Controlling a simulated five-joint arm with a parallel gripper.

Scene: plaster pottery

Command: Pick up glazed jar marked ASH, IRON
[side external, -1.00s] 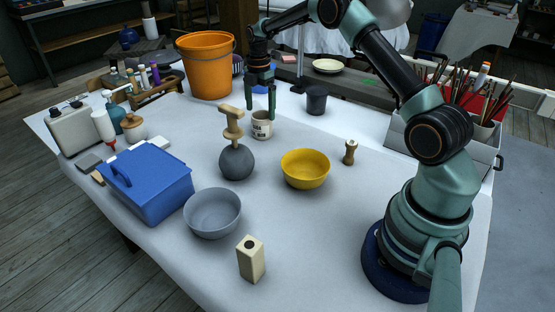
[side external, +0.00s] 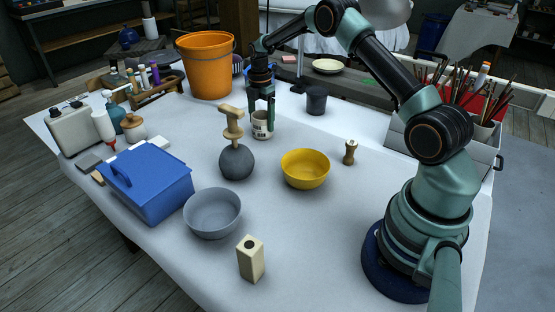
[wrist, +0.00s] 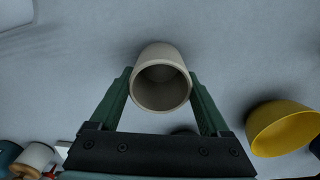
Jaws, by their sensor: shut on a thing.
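The glazed jar is a small pale cup-like pot (side external: 261,128) with dark marking on its side, too small to read here. It is upright on the pale table top, beyond the grey round vase. My gripper (side external: 261,107) comes down from above with one finger on each side of the jar, shut on it. In the wrist view the jar (wrist: 160,56) sits between the green fingertips (wrist: 160,75), its open mouth facing the camera and its inside empty. The fingers hide part of its sides.
A dark cup (side external: 316,101) stands to the right of the jar. The grey round vase (side external: 236,163) with a wooden piece above it is close in front. A yellow bowl (side external: 305,169), a grey bowl (side external: 211,214) and an orange bucket (side external: 207,67) stand around.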

